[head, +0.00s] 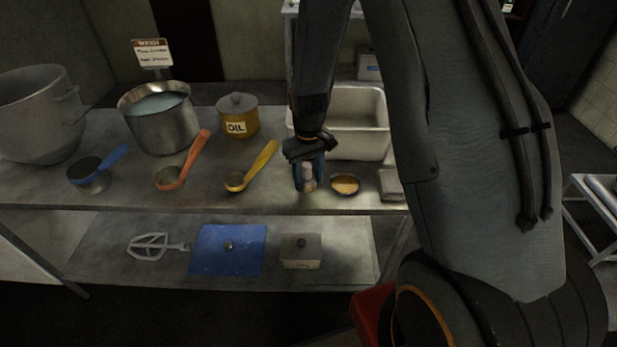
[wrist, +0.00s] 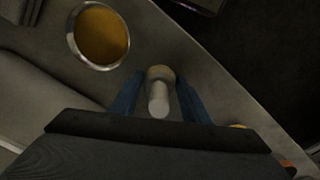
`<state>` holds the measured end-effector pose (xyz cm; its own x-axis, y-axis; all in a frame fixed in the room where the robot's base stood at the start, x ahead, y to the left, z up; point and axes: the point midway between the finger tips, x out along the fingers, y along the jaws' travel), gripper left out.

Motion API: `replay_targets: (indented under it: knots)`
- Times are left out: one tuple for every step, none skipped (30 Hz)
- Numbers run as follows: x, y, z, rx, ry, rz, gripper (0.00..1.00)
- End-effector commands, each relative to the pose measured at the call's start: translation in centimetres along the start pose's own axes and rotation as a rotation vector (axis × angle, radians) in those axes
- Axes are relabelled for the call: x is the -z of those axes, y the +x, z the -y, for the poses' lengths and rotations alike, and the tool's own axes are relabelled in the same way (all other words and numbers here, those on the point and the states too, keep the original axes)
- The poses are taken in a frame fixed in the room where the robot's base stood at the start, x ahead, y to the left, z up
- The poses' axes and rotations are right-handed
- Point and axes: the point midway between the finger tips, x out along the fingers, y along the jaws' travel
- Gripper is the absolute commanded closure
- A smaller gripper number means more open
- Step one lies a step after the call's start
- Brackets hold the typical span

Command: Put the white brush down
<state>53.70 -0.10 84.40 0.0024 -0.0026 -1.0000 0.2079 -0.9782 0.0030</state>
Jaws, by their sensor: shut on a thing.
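My gripper (head: 309,176) points down over the front part of the metal table (head: 215,185), with its blue fingers shut on the white brush (head: 308,178). In the wrist view the brush (wrist: 159,95) stands between the two fingers (wrist: 158,100), its pale handle end toward the camera. The brush's lower end is hidden, so I cannot tell whether it touches the table. A small metal bowl with orange-brown contents (head: 344,184) stands just right of the gripper; it also shows in the wrist view (wrist: 101,37).
A yellow scoop (head: 238,182), an orange scoop (head: 170,178) and a blue scoop (head: 85,175) lie to the left. Behind are a steel pot (head: 160,128), a yellow oil pot (head: 237,118) and a deep pale tray (head: 358,143). A small grey box (head: 391,184) stands at the right.

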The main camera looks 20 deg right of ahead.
Motion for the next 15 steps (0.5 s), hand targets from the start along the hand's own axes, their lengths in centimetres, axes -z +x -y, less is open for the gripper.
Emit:
replay_targets:
  knots:
    - [-0.02,0.18,0.00,0.000,0.000,0.001,0.76]
    - [-0.02,0.28,0.00,0.000,0.000,0.001,0.76]
    - [-0.02,0.21,0.01,0.000,0.000,0.001,0.51]
    - [-0.03,0.20,0.01,0.000,0.000,0.001,0.46]
    - [-0.03,0.19,0.01,0.000,0.000,0.001,0.41]
    - [-0.03,0.19,0.01,0.000,0.000,0.001,0.39]
    - [-0.03,0.19,0.01,0.000,0.000,0.001,0.39]
    - [-0.03,0.18,0.01,0.000,0.000,0.001,0.39]
    - [-0.03,0.18,0.01,0.000,0.000,0.001,0.39]
    - [-0.03,0.18,0.01,0.000,0.000,0.001,0.39]
    - [-0.03,0.18,0.01,0.000,0.000,0.001,0.39]
    - [-0.03,0.17,0.01,0.000,0.000,0.001,0.39]
    - [-0.03,0.16,0.01,0.000,0.000,0.001,0.39]
    - [-0.03,0.12,0.01,0.000,0.000,0.001,0.39]
    - [-0.02,-0.01,0.00,0.000,0.000,0.000,0.39]
